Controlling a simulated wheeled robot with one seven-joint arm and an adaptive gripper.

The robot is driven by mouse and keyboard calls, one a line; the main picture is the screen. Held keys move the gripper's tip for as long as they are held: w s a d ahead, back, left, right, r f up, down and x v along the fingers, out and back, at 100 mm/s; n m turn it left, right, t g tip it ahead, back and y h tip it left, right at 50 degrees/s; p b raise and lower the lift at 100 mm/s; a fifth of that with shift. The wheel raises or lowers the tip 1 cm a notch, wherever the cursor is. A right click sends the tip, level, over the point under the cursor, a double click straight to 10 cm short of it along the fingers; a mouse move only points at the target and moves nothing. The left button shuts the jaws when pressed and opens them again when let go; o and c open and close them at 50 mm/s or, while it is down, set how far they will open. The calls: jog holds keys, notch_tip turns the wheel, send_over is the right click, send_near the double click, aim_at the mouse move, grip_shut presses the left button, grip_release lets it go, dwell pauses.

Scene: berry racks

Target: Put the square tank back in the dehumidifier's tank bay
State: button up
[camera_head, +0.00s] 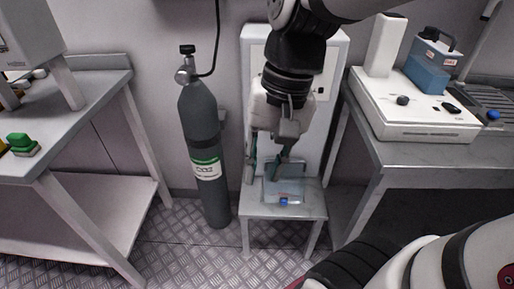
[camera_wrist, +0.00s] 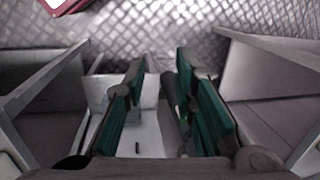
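A small clear, bluish square tank (camera_head: 285,190) with a blue mark at its front sits on a low grey stand (camera_head: 262,210). The stand is in front of a tall white cabinet (camera_head: 337,95), which looks like the dehumidifier; my arm hides much of its front, and I cannot make out the tank bay. My gripper (camera_head: 263,176) points down over the stand, its green-padded fingers apart. In the wrist view my gripper (camera_wrist: 160,65) is open, with nothing clearly held between the fingers. A pale surface shows below them; I cannot tell the tank's outline there.
A dark gas cylinder (camera_head: 204,150) stands left of the stand. A grey bench (camera_head: 75,130) is at the left. A right bench (camera_head: 425,155) carries a white device (camera_head: 410,115) and a blue container (camera_head: 433,65). Patterned metal floor (camera_head: 185,250) lies in front.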

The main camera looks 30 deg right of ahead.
jog(key=s+r+n+h, duration=0.1)
jog(key=s+n+h, duration=0.1)
jog(key=s+n, duration=0.4)
jog(key=s, duration=0.5)
jog(key=shift+r, duration=0.15)
notch_tip(320, 180, up, 23)
jog(key=t+p, duration=0.3)
jog(key=p, duration=1.8)
jog(key=shift+t, duration=0.4)
